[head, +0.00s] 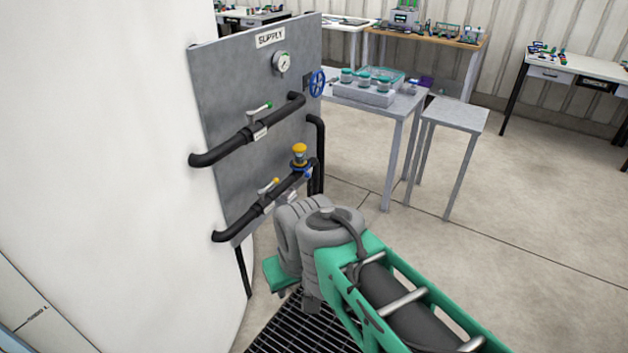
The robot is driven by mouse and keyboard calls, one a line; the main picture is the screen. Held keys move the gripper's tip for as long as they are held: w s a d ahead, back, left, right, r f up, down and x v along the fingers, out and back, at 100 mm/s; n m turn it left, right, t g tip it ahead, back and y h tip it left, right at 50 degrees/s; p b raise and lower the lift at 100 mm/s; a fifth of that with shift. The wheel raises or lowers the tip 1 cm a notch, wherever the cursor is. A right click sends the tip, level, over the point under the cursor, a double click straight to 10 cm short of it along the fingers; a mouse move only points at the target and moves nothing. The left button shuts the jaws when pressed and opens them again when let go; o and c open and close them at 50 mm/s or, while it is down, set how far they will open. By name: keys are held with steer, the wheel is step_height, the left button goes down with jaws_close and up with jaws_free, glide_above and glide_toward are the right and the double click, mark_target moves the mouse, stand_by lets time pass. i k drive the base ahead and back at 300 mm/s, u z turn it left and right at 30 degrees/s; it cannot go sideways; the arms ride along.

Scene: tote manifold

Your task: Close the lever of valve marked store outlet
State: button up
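A grey panel (225,85) marked SUPPLY carries two black pipes. The tags are too small to read, so I cannot tell which valve is the store outlet. My gripper is at the end of my green and grey arm, low and right of the lower pipe. Its fingers cannot be made out, and no contact with a lever shows.
The panel also has a gauge (282,63), a blue handwheel (317,83) and a yellow knob (299,149). A dark floor grate (290,330) lies below.

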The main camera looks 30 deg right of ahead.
mark_target(276, 181)
steer(key=z, duration=0.75)
steer(key=i, duration=1)
steer(key=u, duration=0.6)
